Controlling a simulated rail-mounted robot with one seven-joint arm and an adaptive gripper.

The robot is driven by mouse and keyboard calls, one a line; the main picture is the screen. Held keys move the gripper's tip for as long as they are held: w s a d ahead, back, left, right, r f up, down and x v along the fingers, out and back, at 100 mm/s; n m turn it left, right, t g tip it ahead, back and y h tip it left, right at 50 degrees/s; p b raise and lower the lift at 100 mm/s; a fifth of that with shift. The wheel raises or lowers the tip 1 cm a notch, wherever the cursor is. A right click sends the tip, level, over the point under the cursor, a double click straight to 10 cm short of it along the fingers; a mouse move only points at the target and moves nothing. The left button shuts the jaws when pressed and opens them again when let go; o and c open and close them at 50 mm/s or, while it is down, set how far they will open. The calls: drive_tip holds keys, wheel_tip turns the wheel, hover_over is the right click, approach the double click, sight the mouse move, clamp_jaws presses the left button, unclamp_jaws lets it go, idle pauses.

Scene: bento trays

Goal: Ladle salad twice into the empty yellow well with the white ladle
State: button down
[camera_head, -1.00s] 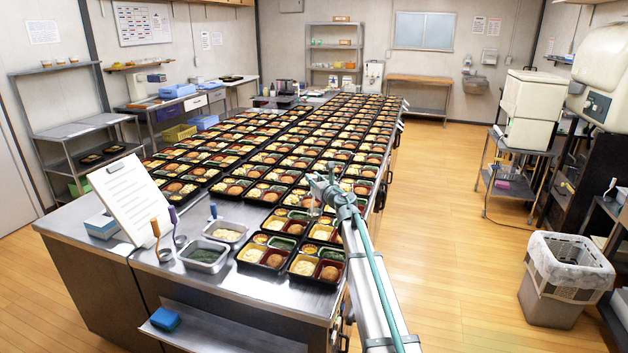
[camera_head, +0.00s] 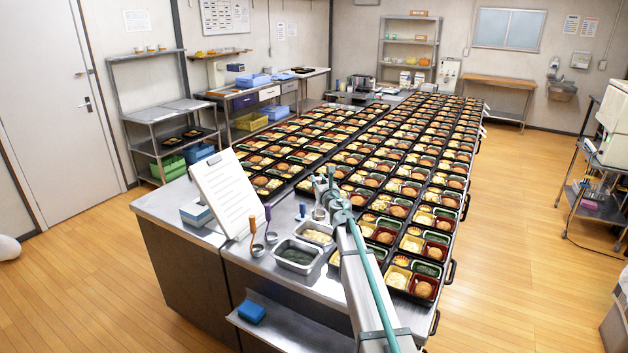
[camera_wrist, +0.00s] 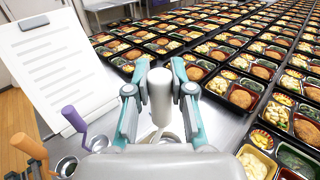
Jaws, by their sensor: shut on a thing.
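My gripper (camera_wrist: 160,78) is shut on the white ladle (camera_wrist: 160,98), holding its handle upright. Only a little of its bowl shows low in the wrist view. In the head view my gripper (camera_head: 326,188) is above the counter, behind the salad pan (camera_head: 333,239), which holds pale salad. In the wrist view, the yellow well (camera_wrist: 247,153) of the nearest tray, at lower right, shows pale food. In the head view, a front tray's yellow well (camera_head: 387,283) also holds pale food. My arm hides part of another front tray. I cannot pick out an empty yellow well.
A steel pan of green food (camera_head: 297,256) stands in front of the salad pan. Orange-handled (camera_head: 253,232) and purple-handled (camera_head: 268,222) ladles stand to its left, near an upright clipboard (camera_head: 224,194). Rows of filled bento trays cover the counter's right and back.

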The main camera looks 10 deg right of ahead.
drive_tip(key=shift+w+a+f+h+b, duration=0.15)
drive_tip(key=shift+a+f+h+b, duration=0.15)
drive_tip(key=shift+f+b, duration=0.5)
wheel_tip(320, 180, down, 9)
drive_tip(key=b, duration=0.9)
drive_tip(key=shift+a, duration=0.1)
drive_tip(key=shift+r, duration=0.15)
idle(0.4)
wheel_tip(320, 180, up, 9)
drive_tip(key=p, duration=0.9)
